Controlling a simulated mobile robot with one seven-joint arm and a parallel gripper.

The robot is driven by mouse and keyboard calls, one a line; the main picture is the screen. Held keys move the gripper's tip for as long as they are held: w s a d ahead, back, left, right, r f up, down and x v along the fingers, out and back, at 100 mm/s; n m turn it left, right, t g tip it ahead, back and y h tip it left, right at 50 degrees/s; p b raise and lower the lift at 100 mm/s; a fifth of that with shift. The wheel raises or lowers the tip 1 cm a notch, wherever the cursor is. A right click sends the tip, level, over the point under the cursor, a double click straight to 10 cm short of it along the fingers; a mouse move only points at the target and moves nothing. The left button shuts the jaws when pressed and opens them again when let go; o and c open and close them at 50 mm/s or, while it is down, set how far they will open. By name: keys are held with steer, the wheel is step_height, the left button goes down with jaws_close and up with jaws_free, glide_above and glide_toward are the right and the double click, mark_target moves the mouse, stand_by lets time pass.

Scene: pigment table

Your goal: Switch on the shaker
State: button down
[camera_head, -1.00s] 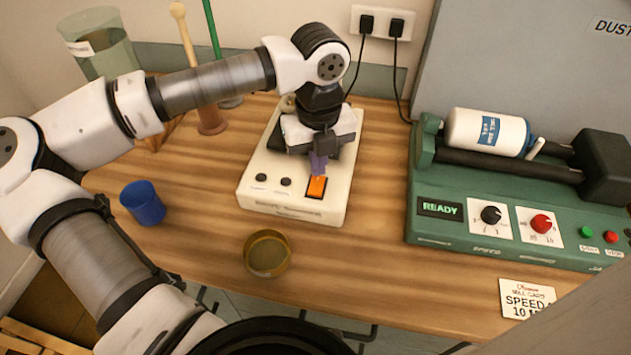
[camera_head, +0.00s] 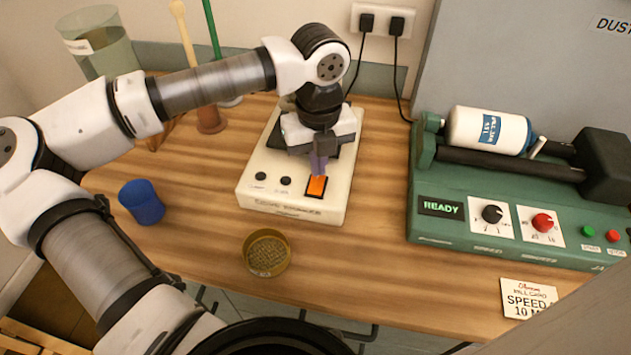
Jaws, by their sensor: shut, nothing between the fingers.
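The shaker appears to be the white box (camera_head: 267,188) in the middle of the table, with two dark knobs and an orange rocker switch (camera_head: 317,186) on its front right. Its front label is too small to read. My gripper (camera_head: 319,172) is shut and empty, pointing down just behind the switch. Its purple-grey fingertips are at the switch's rear edge; I cannot tell whether they touch it. My gripper and wrist hide the rear top of the box. The switch looks bright orange.
A green roller machine (camera_head: 470,233) with a READY display and a white jar (camera_head: 488,130) stands at right. A blue cup (camera_head: 142,202) and a brass sieve (camera_head: 267,252) are left and in front. Bare table lies between the white box and green machine.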

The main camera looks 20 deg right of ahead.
steer(key=shift+f+b, duration=0.4)
steer(key=shift+b, duration=0.05)
step_height(320, 180, up, 7)
steer(key=p, duration=0.3)
stand_by(0.7)
stand_by(0.5)
